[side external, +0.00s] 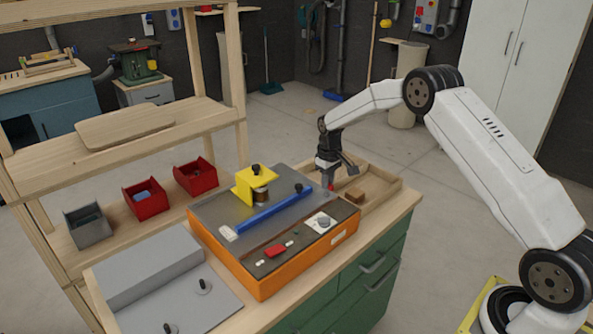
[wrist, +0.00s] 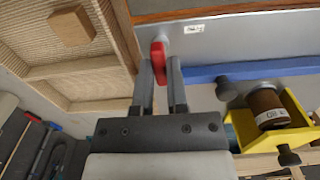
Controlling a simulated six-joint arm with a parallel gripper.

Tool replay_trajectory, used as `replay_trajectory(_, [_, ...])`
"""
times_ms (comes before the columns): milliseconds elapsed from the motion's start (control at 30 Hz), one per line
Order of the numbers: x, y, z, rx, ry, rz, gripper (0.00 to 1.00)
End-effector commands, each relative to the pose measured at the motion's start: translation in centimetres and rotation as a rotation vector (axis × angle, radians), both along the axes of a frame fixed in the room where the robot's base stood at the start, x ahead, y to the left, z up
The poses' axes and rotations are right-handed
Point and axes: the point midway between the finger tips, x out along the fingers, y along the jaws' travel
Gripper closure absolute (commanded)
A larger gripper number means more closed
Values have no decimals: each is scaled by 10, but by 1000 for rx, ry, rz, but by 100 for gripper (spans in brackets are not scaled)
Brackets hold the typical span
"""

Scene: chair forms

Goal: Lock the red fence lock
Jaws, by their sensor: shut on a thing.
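The red fence lock (wrist: 158,52) is a small red lever at the edge of the grey machine top. My gripper (wrist: 159,66) is shut on it, with a finger on each side of the lever. In the side external view my gripper (side external: 329,190) points down at the right end of the machine, and only a speck of red (side external: 331,187) shows by its fingertips. The blue fence (side external: 268,212) lies across the grey top beside the gripper. It also shows in the wrist view (wrist: 255,67). The fingers hide part of the lock.
A yellow block (side external: 252,188) holding a brown jar stands behind the fence. The orange-sided machine (side external: 300,272) has a front panel with a red switch (side external: 276,251). A wooden tray (side external: 385,195) with a small wood block is to the right. Red bins stand at left.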

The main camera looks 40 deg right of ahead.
Motion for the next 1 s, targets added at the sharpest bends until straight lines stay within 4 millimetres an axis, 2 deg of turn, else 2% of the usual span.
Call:
replay_trajectory(200, [0, 0, 1, 1, -2, -3, 100])
replay_trajectory(233, [1, 0, 1, 1, -2, -3, 73])
replay_trajectory(300, [0, 0, 1, 0, -2, -2, 51])
replay_trajectory(333, [0, 0, 1, 0, -2, -2, 47])
replay_trajectory(733, [0, 0, 3, 0, -2, 0, 47])
replay_trajectory(1000, [1, 0, 27, 0, -4, -1, 47])
